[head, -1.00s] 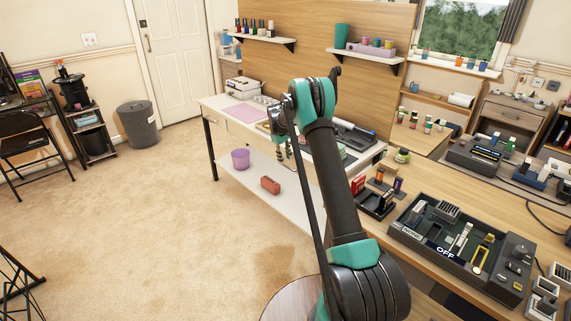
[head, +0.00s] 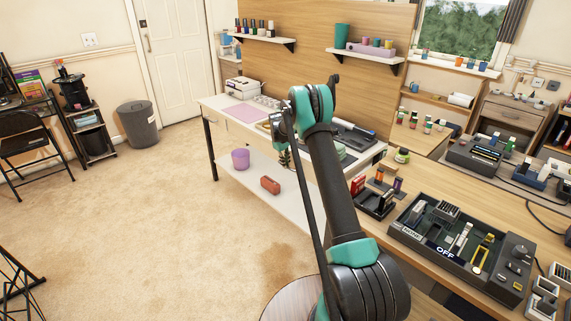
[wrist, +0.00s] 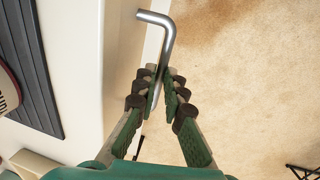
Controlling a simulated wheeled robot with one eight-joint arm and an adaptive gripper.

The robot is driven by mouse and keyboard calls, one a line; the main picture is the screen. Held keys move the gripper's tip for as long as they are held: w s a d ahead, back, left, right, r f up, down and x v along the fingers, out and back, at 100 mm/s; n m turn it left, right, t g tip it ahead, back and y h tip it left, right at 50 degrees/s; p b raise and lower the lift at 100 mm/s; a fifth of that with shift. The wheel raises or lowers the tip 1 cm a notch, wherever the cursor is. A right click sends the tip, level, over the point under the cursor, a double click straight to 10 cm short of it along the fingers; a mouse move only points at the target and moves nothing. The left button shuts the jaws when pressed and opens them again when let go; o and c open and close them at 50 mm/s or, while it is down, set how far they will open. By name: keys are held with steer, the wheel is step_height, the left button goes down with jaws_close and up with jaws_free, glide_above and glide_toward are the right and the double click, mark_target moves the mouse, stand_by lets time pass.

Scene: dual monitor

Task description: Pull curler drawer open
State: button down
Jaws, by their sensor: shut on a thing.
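A bent silver metal handle (wrist: 166,28) shows in the wrist view, standing out beside the white furniture front (wrist: 120,65). My gripper (wrist: 163,80) is closed around the lower part of this handle, with the green pads on both sides of it. In the head view, my gripper (head: 284,157) is small and partly hidden by my arm, at the front edge of the white table (head: 222,103). The drawer front at the gripper is mostly hidden by my arm, so I cannot tell how far it stands out.
A purple cup (head: 240,159) and a reddish-brown box (head: 270,185) stand on the lower shelf. A wooden bench (head: 385,229) with a device marked OFF (head: 460,252) is at right. Open carpet (head: 150,230) lies in front of the table.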

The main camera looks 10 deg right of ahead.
stand_by(0.3)
steer(key=s+a, duration=1.3)
steer(key=a, duration=0.5)
steer(key=shift+s+a, duration=0.15)
steer(key=c, duration=1.6)
jaws_free()
steer(key=shift+r, duration=0.15)
step_height(320, 180, up, 12)
steer(key=s+a, duration=0.1)
steer(key=shift+s+a+f, duration=0.15)
steer(key=shift+a+f, duration=0.05)
steer(key=shift+a, duration=0.2)
